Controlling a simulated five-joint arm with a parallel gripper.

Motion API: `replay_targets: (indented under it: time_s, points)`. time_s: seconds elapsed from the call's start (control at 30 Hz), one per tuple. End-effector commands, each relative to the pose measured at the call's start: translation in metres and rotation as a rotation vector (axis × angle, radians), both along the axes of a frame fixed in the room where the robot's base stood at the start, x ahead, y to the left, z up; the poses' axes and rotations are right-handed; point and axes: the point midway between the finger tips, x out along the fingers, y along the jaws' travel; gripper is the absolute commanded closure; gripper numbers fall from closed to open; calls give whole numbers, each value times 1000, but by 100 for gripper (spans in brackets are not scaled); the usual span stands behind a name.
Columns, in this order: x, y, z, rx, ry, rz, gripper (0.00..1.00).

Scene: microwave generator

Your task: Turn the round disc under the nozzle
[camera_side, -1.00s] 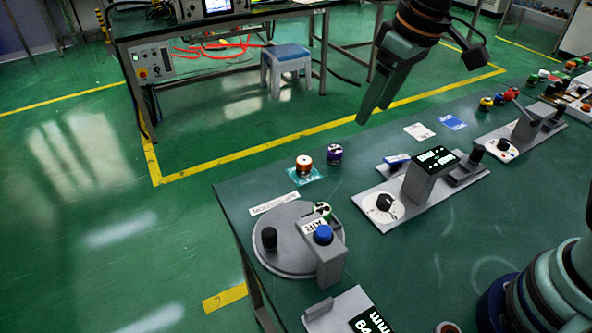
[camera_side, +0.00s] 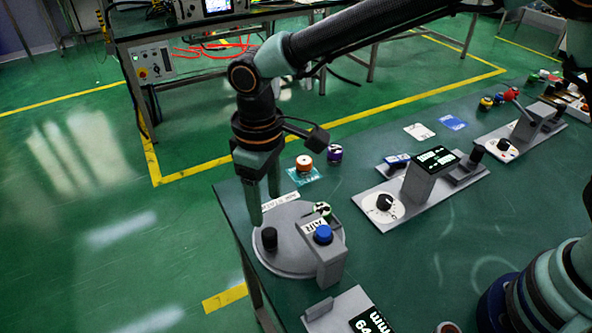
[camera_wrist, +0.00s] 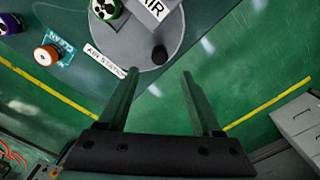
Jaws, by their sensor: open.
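The round grey disc (camera_side: 284,255) lies flat at the table's near left corner; it also shows in the wrist view (camera_wrist: 132,42). A black peg (camera_side: 269,238) stands upright on its left part and shows in the wrist view (camera_wrist: 160,55). A grey nozzle block (camera_side: 329,262) marked AIR, with a blue button (camera_side: 323,233), reaches over the disc's right side. A green-and-white round piece (camera_side: 322,208) is at the disc's back edge. My gripper (camera_side: 264,208) is open and empty, pointing down above the disc's back left edge, close to the peg but apart from it.
A white AIR STATION strip (camera_side: 281,202) lies behind the disc. An orange-and-white spool (camera_side: 304,163) on a teal card and a purple spool (camera_side: 335,153) stand further back. A grey station with a dial (camera_side: 384,202) is to the right. The table edge is close on the left.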

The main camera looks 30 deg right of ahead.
Motion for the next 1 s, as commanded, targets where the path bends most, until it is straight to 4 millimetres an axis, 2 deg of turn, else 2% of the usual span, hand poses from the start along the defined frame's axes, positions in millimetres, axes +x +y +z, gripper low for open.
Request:
replay_targets:
  time_s: [0.2, 0.4, 0.6, 0.93, 1.0]
  points:
    - [-1, -1, -45, -3, 4, -1, 34]
    - [-1, -1, -77, -2, 3, -1, 34]
    - [0, -1, -92, -1, 1, -1, 34]
    - [0, -1, -95, 1, -1, -1, 34]
    - [0, -1, -95, 1, -1, -1, 60]
